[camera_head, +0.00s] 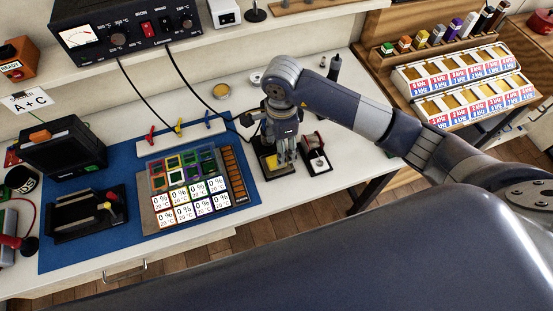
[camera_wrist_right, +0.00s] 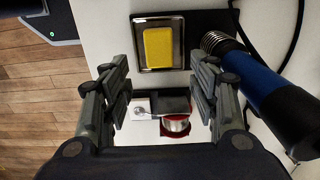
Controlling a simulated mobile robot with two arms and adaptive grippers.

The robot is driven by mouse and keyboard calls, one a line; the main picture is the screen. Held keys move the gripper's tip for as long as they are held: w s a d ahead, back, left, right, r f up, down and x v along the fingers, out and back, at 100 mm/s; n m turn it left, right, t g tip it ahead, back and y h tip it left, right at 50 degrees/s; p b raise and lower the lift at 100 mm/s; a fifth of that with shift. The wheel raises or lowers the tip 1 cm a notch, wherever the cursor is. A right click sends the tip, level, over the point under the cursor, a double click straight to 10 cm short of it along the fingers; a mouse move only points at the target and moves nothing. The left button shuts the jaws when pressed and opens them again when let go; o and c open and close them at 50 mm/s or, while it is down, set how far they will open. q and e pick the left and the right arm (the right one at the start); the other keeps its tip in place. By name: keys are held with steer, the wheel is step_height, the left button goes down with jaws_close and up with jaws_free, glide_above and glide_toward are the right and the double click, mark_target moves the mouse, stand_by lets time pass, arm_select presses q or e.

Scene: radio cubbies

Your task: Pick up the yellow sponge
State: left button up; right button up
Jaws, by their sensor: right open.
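The yellow sponge (camera_wrist_right: 159,47) lies in a small metal-rimmed tray (camera_wrist_right: 139,64) at the top middle of the right wrist view. In the head view my right gripper (camera_head: 285,158) points down over the table, just beside the tray. The sponge lies ahead of the fingertips in the wrist view and is not between them. My left gripper is not in view.
A red-and-white spool (camera_wrist_right: 176,124) in a holder stands below the fingers. A blue-handled tool (camera_wrist_right: 262,82) stands close by the right finger. A blue mat (camera_head: 120,236) with a board of coloured cells (camera_head: 185,185) lies left. The table's front edge is near.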

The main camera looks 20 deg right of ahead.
steer(key=shift+f+p, duration=0.4)
steer(key=shift+f, duration=0.25)
step_height(320, 180, down, 4)
steer(key=shift+r+p, duration=0.2)
steer(key=shift+p, duration=0.35)
steer(key=shift+f, duration=0.35)
steer(key=c, duration=0.8)
